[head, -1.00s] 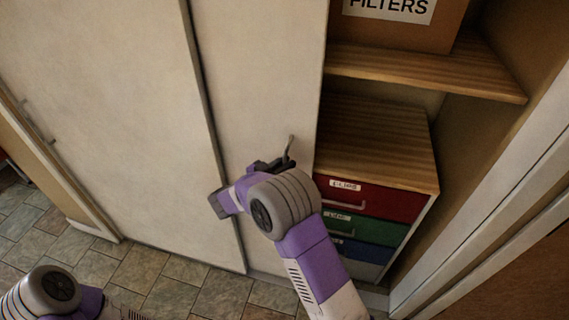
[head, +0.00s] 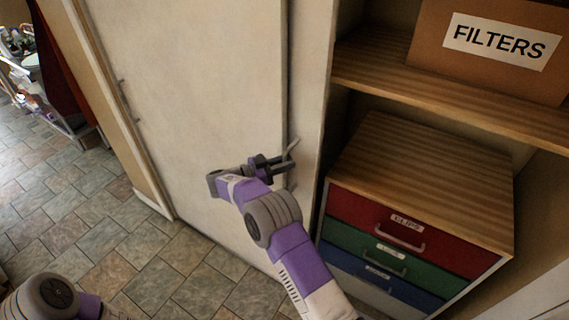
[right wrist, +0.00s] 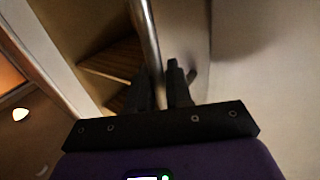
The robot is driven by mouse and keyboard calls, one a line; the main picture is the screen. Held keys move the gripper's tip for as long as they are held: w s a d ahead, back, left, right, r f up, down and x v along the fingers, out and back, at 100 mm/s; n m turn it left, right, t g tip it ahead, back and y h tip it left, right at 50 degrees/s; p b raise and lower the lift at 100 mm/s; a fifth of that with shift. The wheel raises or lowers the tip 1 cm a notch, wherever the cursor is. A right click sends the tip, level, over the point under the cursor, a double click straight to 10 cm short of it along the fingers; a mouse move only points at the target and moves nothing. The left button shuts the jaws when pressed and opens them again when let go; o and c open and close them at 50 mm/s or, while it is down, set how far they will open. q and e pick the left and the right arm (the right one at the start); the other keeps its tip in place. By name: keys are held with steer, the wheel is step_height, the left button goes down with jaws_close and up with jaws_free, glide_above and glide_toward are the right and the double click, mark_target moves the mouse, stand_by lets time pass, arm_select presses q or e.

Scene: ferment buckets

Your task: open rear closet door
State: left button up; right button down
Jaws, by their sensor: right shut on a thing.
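The rear closet door (head: 310,85) shows as a narrow cream strip, mostly behind the front door panel (head: 200,110). Its metal bar handle (head: 291,150) sits near the front panel's edge. My right gripper (head: 272,166) is at this handle. In the right wrist view the handle bar (right wrist: 146,38) runs down between the fingers of the gripper (right wrist: 159,88), which are shut on it. The closet's right side stands open, with shelves showing. My left arm shows at the bottom left of the head view, but its gripper is out of view.
Inside the closet are a FILTERS box (head: 500,45) on a wooden shelf (head: 450,95) and a cabinet with red (head: 365,212), green and blue drawers. The front door has its own handle (head: 124,100). Tiled floor (head: 120,235) lies clear at left; a cart (head: 45,85) stands farther back.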

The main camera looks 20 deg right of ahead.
steer(key=shift+w+r, duration=0.1)
steer(key=c, duration=1.5)
jaws_free()
steer(key=shift+o, duration=1.2)
steer(key=shift+w+a, duration=0.1)
steer(key=shift+w, duration=0.05)
steer(key=a, duration=0.7)
steer(key=shift+a, duration=0.3)
